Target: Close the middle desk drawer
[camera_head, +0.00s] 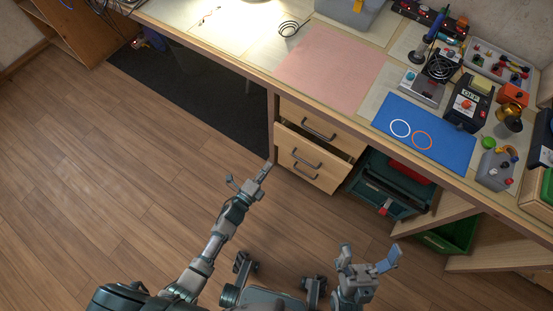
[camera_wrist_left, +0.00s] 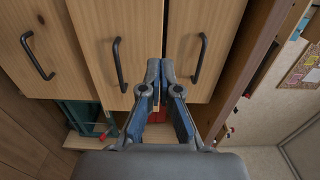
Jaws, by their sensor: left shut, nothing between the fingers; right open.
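The middle desk drawer (camera_head: 313,153) stands pulled out under the desk, with a dark gap showing above its front edge. The top drawer (camera_head: 320,122) is above it and the lowest drawer's handle (camera_head: 304,173) shows below. In the left wrist view, three wooden fronts with dark handles appear; the central front (camera_wrist_left: 105,25) sticks out past the left one. My left gripper (camera_head: 266,168) is shut and empty, just left of the drawer stack; in the wrist view its fingertips (camera_wrist_left: 160,64) lie before the fronts. Contact cannot be told. My right gripper (camera_head: 369,253) is open and empty.
A dark green toolbox (camera_head: 385,187) stands right of the drawers, near a green bin (camera_head: 450,232). The desk top holds a pink mat (camera_head: 330,66), a blue mat (camera_head: 426,135) and tools. The wooden floor (camera_head: 120,190) at left is clear.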

